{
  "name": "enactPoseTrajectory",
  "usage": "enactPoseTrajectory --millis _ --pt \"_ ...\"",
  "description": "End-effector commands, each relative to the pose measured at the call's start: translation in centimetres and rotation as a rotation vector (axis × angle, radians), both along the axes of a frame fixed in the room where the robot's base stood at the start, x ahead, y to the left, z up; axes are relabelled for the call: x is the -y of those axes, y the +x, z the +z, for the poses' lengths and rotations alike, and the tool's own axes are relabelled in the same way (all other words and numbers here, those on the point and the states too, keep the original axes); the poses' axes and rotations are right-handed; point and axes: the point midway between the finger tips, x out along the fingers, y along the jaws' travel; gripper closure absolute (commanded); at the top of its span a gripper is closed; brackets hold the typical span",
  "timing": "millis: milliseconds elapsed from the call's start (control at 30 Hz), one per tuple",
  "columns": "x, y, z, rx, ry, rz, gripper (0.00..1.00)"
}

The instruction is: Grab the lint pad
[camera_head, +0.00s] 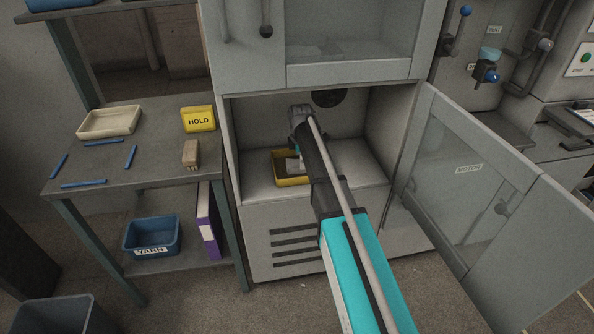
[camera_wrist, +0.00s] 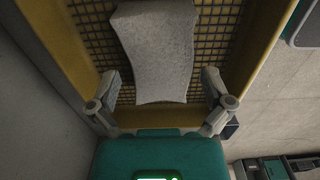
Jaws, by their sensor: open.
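The lint pad (camera_wrist: 157,50) is a grey, fuzzy, slightly curved slab lying on the mesh of a yellow tray (camera_wrist: 246,50) in the wrist view. My gripper (camera_wrist: 162,98) is open, with one finger on each side of the pad's near end. I see gaps between the pad and both fingers. In the head view my arm reaches into the open cabinet compartment (camera_head: 262,180). The yellow tray (camera_head: 293,182) sits on the compartment floor there, and a pale bit of the pad (camera_head: 292,165) shows beside my arm, which hides the rest.
The clear cabinet door (camera_head: 470,180) stands open to the right. The compartment's walls surround my arm. On the left, a workbench (camera_head: 130,180) holds a cream tray (camera_head: 110,122), a yellow HOLD sign (camera_head: 198,119), a brush (camera_head: 191,153) and several blue sticks.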

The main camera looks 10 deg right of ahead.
Motion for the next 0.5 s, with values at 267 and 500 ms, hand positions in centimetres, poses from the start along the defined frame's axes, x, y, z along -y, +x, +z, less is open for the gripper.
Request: enactPoseTrajectory --millis 267,500 --pt "0.03 0.00 -1.39 0.000 0.000 0.000 0.00" --pt "0.05 0.00 -1.33 0.000 0.000 -0.001 0.00"
